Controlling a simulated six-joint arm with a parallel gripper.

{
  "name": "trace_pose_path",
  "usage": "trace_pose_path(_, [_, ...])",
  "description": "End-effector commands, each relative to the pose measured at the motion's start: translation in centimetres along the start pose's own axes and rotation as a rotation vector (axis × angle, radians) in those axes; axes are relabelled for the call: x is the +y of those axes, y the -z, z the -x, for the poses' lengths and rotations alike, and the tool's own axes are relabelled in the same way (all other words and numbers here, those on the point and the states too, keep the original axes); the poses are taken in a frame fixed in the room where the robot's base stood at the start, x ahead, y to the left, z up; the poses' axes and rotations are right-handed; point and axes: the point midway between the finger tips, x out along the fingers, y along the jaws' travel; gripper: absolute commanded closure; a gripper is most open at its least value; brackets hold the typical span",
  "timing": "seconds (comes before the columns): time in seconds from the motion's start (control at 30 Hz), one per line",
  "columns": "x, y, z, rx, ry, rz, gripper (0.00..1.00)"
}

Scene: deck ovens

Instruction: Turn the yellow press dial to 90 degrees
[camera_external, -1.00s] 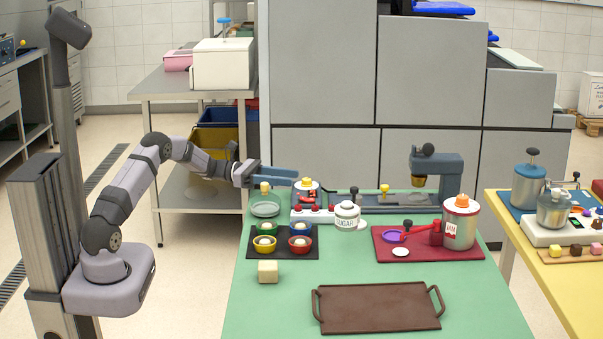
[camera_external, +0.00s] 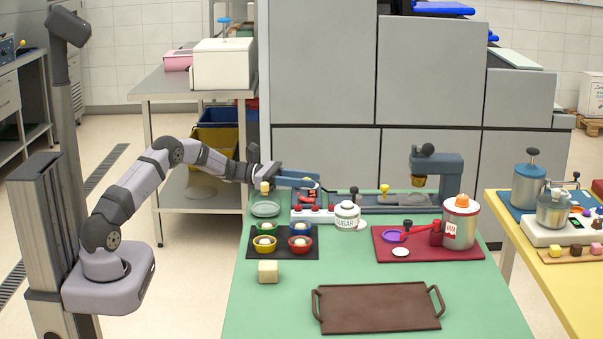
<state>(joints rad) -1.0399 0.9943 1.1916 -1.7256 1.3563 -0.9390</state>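My gripper (camera_external: 318,181), with long blue fingers, reaches in from the left over the far left part of the green table (camera_external: 255,310). The fingers lie level, just above a small dark device with a red display (camera_external: 308,197). They cover the place where a yellow-topped round thing showed earlier; it is hidden now. I cannot tell whether the fingers are around it or touching it, nor how far apart they are. A yellow knob (camera_external: 384,188) stands on the long grey base (camera_external: 400,200) of the blue-grey press (camera_external: 448,172), apart from my gripper. Its angle is too small to read.
A yellow-topped peg (camera_external: 265,188) stands just below my wrist. A white block with red knobs (camera_external: 312,214) and a sugar jar (camera_external: 347,215) are close in front. Coloured bowls (camera_external: 300,244), a jam pot (camera_external: 461,225) and a brown tray (camera_external: 376,308) are nearer.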

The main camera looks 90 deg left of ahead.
Motion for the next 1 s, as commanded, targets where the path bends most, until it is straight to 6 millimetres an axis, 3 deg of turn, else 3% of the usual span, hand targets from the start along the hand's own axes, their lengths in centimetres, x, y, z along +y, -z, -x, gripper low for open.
trace_pose_path(0.03, [0.00,0.00,0.01,0.000,0.000,0.000,0.78])
trace_pose_path(0.1, [0.00,0.00,0.02,0.000,0.000,0.000,0.94])
trace_pose_path(0.13, [0.00,0.00,0.02,0.000,0.000,0.000,0.97])
trace_pose_path(1.0, [0.02,-0.07,0.07,0.000,0.139,-0.001,0.97])
